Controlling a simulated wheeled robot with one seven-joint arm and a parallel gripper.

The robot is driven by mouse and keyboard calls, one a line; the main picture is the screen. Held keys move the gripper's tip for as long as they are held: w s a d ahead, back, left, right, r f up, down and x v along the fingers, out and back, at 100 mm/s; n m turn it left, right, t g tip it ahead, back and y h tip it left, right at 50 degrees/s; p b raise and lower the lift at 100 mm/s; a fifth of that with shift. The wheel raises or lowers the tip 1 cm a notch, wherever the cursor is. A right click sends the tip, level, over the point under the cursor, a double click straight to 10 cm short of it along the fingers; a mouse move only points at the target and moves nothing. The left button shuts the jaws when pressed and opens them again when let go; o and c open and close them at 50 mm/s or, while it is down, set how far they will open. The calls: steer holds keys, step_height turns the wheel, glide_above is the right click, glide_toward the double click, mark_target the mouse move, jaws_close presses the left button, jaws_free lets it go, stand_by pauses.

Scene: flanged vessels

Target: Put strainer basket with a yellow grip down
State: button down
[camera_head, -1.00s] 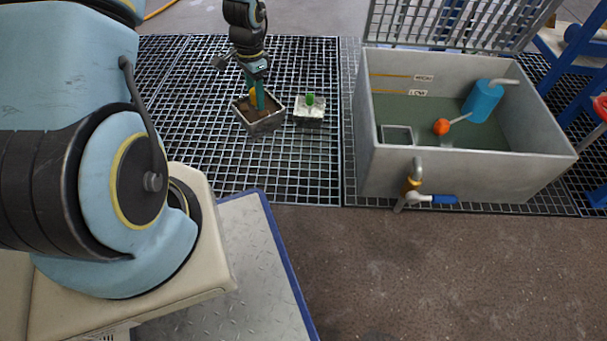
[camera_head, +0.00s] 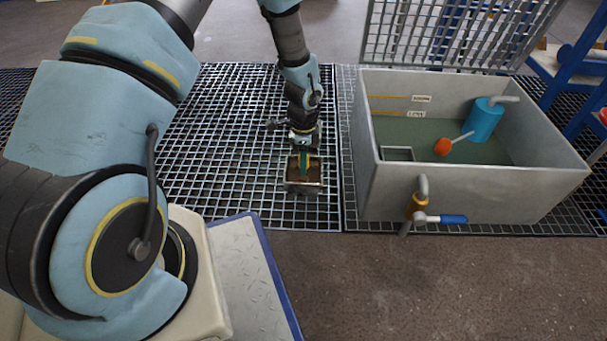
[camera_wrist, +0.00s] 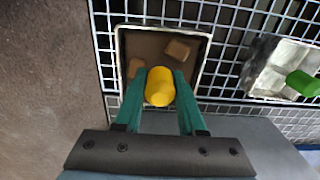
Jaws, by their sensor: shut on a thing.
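The strainer basket is a square, metal-rimmed box with brown matter and lumps inside; it shows in the head view (camera_head: 303,188) and the wrist view (camera_wrist: 204,62). Its yellow grip (camera_wrist: 159,86) stands up in the middle. My gripper, with green fingers, is shut on this grip in the wrist view (camera_wrist: 160,88) and points down in the head view (camera_head: 304,162). The basket is over the floor grating (camera_head: 225,150), near its front edge. I cannot tell whether it touches the grating.
A grey tank (camera_head: 470,195) with water, a blue cylinder (camera_head: 484,121) and an orange float (camera_head: 442,147) stands to the right.

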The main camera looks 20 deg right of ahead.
steer(key=shift+f+b, duration=0.7)
steer(key=shift+f, duration=1.05)
steer(key=shift+f, duration=0.15)
steer(key=c, duration=0.5)
jaws_free()
step_height(320, 180, up, 12)
steer(key=p, duration=0.6)
steer(key=shift+r+p, duration=0.2)
steer(key=shift+p, duration=0.15)
